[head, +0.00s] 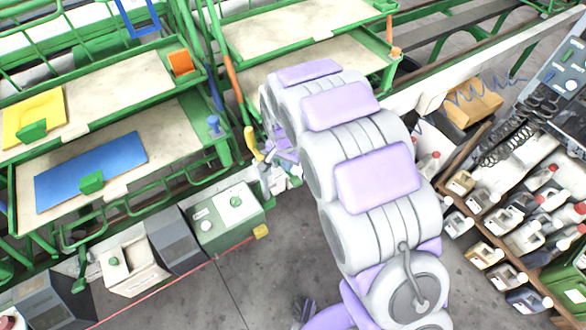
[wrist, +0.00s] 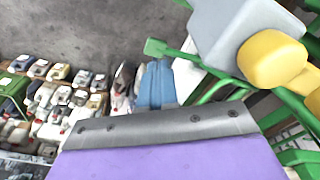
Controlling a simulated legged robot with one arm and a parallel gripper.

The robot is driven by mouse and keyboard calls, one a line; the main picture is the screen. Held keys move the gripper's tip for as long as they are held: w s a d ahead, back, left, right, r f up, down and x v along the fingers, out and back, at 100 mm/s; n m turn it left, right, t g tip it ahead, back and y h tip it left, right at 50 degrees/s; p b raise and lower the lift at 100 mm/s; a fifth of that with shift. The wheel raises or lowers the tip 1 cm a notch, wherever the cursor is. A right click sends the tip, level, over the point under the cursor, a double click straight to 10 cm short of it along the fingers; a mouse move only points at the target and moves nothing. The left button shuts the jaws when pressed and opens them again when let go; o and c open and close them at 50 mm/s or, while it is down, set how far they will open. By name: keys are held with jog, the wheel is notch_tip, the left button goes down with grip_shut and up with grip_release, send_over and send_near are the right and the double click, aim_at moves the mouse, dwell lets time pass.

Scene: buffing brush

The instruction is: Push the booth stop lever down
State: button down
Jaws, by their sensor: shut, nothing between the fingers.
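A yellow handle (head: 252,145), which looks like the booth stop lever, stands at the green frame's right end in the head view. In the wrist view its thick rounded yellow end (wrist: 272,58) is large at the upper right, beside a light grey box (wrist: 225,25). My gripper (head: 283,152) is just right of the handle in the head view, partly hidden by my arm. In the wrist view my blue-grey fingers (wrist: 155,85) are shut and empty, left of the yellow end. I see no contact between them. The lever's pivot is not clear.
Green racks (head: 222,150) with pale trays fill the left and back. A green box (head: 230,218) and grey boxes stand below them. A shelf of bottles (head: 500,220) is at the right. Grey floor (head: 250,285) lies clear in the lower middle.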

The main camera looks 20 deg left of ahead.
notch_tip(320, 180, up, 9)
jog(key=p, duration=0.1)
jog(key=shift+s+f, duration=0.2)
jog(key=shift+s, duration=0.2)
jog(key=s+d+r, duration=0.3)
jog(key=d, duration=0.4)
jog(key=s+d+r+g, duration=0.1)
jog(key=s+d+r, duration=0.25)
jog(key=d, duration=0.35)
jog(key=s+d+r, duration=0.2)
jog(key=d+r, duration=0.2)
jog(key=d, duration=0.2)
jog(key=s+d+r+n+g, duration=0.1)
jog(key=s+d, duration=0.4)
jog(key=s, duration=0.5)
jog(key=s+d+r+g, duration=0.1)
jog(key=s+d, duration=0.5)
jog(key=s, duration=0.5)
jog(key=shift+d+r+n, duration=0.15)
jog(key=shift+r+n, duration=0.05)
jog(key=shift+n, duration=0.2)
